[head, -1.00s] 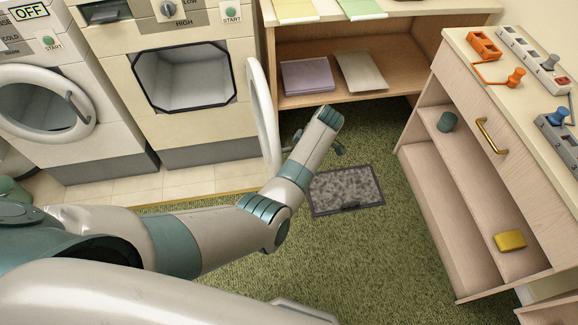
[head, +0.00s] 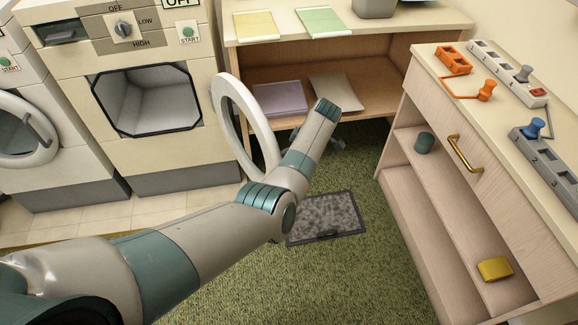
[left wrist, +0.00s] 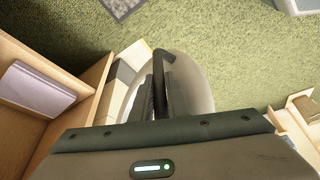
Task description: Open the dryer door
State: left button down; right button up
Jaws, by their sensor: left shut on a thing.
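The dryer (head: 146,100) stands at the back left with its octagonal opening uncovered and an empty-looking drum inside. Its round white-rimmed door (head: 228,88) is swung out to the right on the right side of the opening. My right gripper is in neither view.
A wooden shelf unit (head: 290,57) stands close behind the door. A cabinet (head: 400,100) with a brass handle is at the right. A washer (head: 50,165) stands left of the dryer. Open carpet lies in front.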

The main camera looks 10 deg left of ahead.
pick_arm(q)
jog(key=shift+w+r, duration=0.1)
dwell(0.3)
jog(key=c, duration=1.7)
grip_release()
jog(key=shift+a, duration=0.1)
jog(key=shift+c, duration=0.2)
